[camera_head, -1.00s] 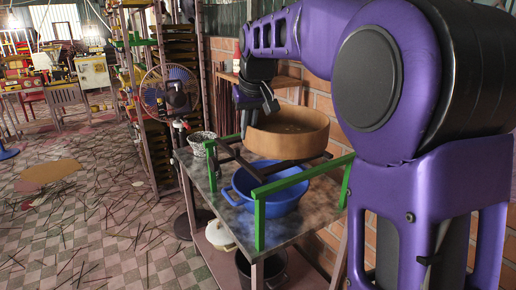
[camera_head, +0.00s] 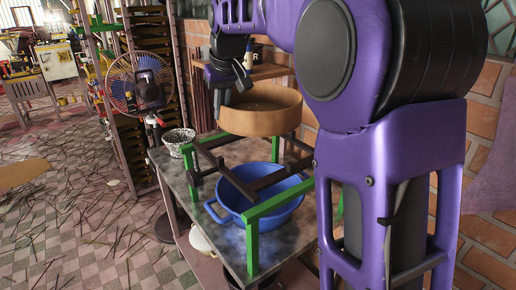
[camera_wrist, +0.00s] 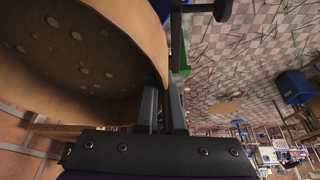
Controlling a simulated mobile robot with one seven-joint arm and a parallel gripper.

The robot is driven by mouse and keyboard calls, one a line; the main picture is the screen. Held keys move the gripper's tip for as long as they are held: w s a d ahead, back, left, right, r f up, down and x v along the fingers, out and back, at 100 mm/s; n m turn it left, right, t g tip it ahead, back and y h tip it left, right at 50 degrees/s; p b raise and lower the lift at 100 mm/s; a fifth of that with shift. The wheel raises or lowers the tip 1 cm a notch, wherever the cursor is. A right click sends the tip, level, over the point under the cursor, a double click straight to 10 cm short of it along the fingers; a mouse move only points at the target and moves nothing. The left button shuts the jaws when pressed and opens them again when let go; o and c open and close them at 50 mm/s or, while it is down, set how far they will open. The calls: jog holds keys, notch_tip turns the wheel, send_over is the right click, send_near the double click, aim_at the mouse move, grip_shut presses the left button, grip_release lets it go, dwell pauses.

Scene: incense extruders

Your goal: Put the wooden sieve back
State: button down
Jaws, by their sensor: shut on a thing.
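The wooden sieve (camera_head: 262,121) is a round, light-brown hoop, held up over the back of the metal table (camera_head: 178,176). My gripper (camera_head: 236,88) is shut on the left part of its rim. In the wrist view, my gripper's fingers (camera_wrist: 160,110) pinch the rim of the sieve (camera_wrist: 135,40), and its spotted mesh shows inside. Below the sieve is a rack of green posts (camera_head: 252,240) and dark bars (camera_head: 236,184). The sieve looks raised above the rack's back part, but I cannot tell whether it touches.
A blue basin (camera_head: 228,205) stands on the table under the rack. A speckled pot (camera_head: 179,138) is at the table's left edge. A fan (camera_head: 140,82) stands to the left. A wooden shelf (camera_head: 262,72) with a bottle is behind on the brick wall. Thin sticks litter the floor.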

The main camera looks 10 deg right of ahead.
notch_tip(320, 180, down, 10)
jog(key=b, duration=0.1)
jog(key=shift+r+b, duration=0.2)
jog(key=shift+b, duration=0.15)
jog(key=shift+f, duration=0.15)
jog(key=c, duration=1)
grip_release()
jog(key=p+v, duration=0.2)
jog(key=v, duration=1.5)
jog(key=shift+s, duration=0.3)
